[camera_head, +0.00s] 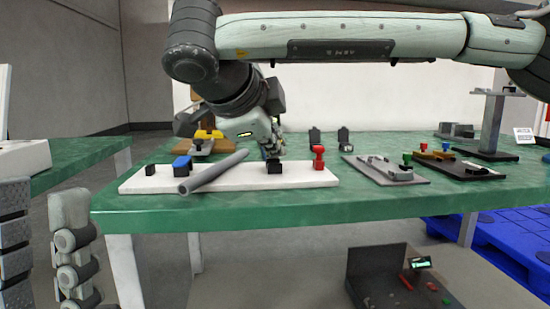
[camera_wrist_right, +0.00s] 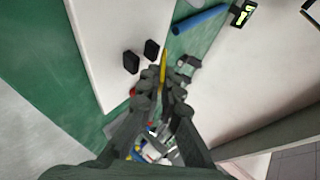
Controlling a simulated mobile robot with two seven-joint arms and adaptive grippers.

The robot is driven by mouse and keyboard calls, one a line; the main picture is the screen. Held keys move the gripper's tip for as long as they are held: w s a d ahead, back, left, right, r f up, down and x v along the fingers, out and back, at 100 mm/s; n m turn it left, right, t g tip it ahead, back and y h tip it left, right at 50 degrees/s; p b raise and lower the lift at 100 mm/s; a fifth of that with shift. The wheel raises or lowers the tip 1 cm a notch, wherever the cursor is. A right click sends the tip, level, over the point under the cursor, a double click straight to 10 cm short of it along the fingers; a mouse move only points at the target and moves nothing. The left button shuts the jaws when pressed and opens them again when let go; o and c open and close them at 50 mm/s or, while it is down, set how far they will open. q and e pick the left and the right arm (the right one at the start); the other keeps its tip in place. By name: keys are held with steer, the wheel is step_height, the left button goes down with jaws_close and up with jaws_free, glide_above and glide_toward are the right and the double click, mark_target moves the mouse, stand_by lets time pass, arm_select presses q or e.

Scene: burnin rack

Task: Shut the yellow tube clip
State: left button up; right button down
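In the head view, a yellow piece (camera_head: 208,134) that may be the tube clip sits behind the long white board (camera_head: 235,177). My right gripper (camera_head: 274,152) points down at the far side of the board, near a black block (camera_head: 275,167). In the wrist view, a narrow yellow strip (camera_wrist_right: 163,66) stands at the tips of my right gripper (camera_wrist_right: 161,88). The fingers are close together and hide where they meet the strip, so I cannot tell whether they grip it.
On the board are a grey tube (camera_head: 215,171), a blue block (camera_head: 182,168) and a red knob (camera_head: 318,158). Grey (camera_head: 386,171) and black (camera_head: 466,168) fixtures stand to the right on the green table (camera_head: 400,208). A dark box (camera_head: 385,275) is below.

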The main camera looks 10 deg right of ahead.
steer(key=shift+s+f+b, duration=0.1)
steer(key=shift+b, duration=0.25)
steer(key=c, duration=1.7)
jaws_free()
steer(key=shift+c, duration=0.2)
steer(key=v, duration=0.8)
steer(key=shift+o, duration=0.6)
steer(key=shift+s, duration=0.1)
